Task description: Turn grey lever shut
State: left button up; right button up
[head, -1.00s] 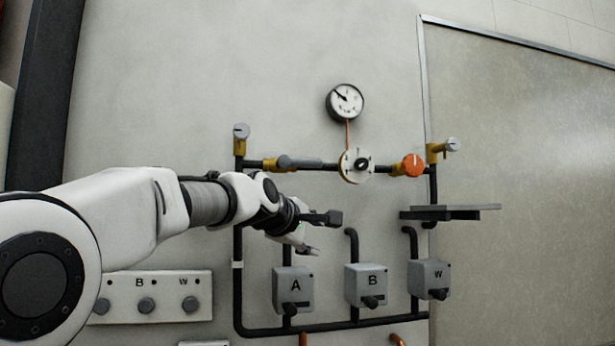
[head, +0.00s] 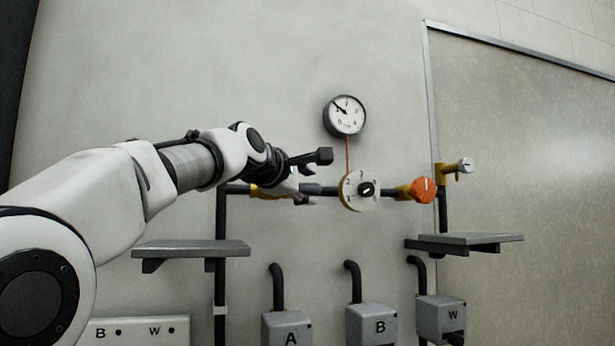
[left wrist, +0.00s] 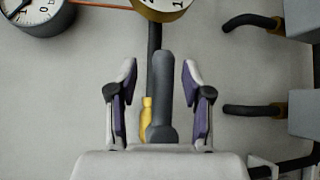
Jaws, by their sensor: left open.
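The grey lever (left wrist: 161,95) is a dark grey handle on a yellow valve body (left wrist: 147,112). It lies in line with the dark pipe, and in the left wrist view it stands between my two fingers, with space on both sides. In the head view my left gripper (head: 316,178) is over the left part of the horizontal pipe and hides most of the lever. In the left wrist view my left gripper (left wrist: 159,75) is open and holds nothing. My right gripper is not in view.
A dial plate (head: 359,190) and an orange knob (head: 423,190) sit right of the lever, with a gauge (head: 344,116) above. Shelves stick out at left (head: 190,248) and right (head: 470,240). Grey boxes A (head: 287,329), B (head: 371,325) and W (head: 441,318) are below.

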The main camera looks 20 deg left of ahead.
pick_arm(q)
jog(key=w+a, duration=0.1)
jog(key=w+f, duration=0.1)
jog(key=w, duration=0.1)
jog(key=shift+a+f, duration=0.15)
jog(key=shift+a, duration=0.2)
jog(key=shift+s+d, duration=0.15)
jog(key=shift+s, duration=0.2)
jog(key=shift+c, duration=1.1)
jog(key=shift+s+d+r, duration=0.35)
jog(key=shift+s+r, duration=0.05)
jog(key=shift+s, duration=0.1)
grip_shut()
jog(key=shift+w+a, duration=0.1)
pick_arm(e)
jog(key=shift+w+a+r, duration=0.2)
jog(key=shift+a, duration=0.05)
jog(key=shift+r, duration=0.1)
